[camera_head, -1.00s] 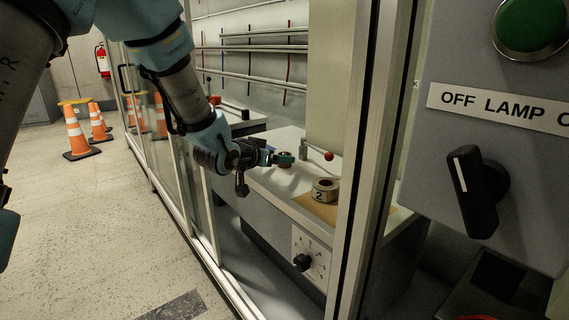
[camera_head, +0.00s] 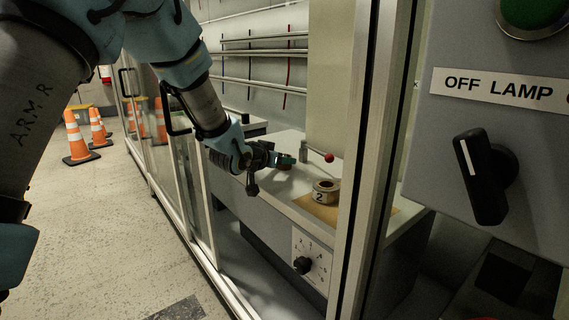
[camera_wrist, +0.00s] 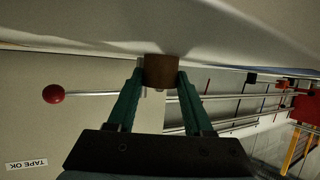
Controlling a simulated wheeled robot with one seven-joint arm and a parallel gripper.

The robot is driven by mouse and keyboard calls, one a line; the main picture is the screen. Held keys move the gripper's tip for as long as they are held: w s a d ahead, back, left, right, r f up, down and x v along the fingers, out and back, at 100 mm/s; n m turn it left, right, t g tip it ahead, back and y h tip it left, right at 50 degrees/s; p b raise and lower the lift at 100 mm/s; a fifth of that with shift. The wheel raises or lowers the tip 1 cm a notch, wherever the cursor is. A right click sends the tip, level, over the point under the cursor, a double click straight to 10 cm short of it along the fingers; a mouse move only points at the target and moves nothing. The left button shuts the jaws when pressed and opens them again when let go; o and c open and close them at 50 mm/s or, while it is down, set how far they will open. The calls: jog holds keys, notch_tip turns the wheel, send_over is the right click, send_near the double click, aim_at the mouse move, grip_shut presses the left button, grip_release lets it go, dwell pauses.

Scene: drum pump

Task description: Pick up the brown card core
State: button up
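The brown card core (camera_wrist: 161,71) is a short brown cylinder. In the wrist view it sits between the tips of my gripper's two green fingers (camera_wrist: 161,78), with hardly any gap at either side. I cannot tell whether the fingers press on it. In the head view my gripper (camera_head: 285,159) reaches over the bench, and a little of the core (camera_head: 284,167) shows under the fingertips. The core appears to be at the pale bench top (camera_head: 258,182); whether it touches is unclear.
A tape roll marked 2 (camera_head: 325,191) stands on a brown mat (camera_head: 310,208), right of my gripper. A lever with a red ball (camera_head: 328,157) stands behind. The enclosure's frame post (camera_head: 362,150) and glass door (camera_head: 188,190) flank the opening. Cones (camera_head: 76,140) stand at far left.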

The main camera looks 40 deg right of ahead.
grip_shut()
jog(key=shift+r, duration=0.1)
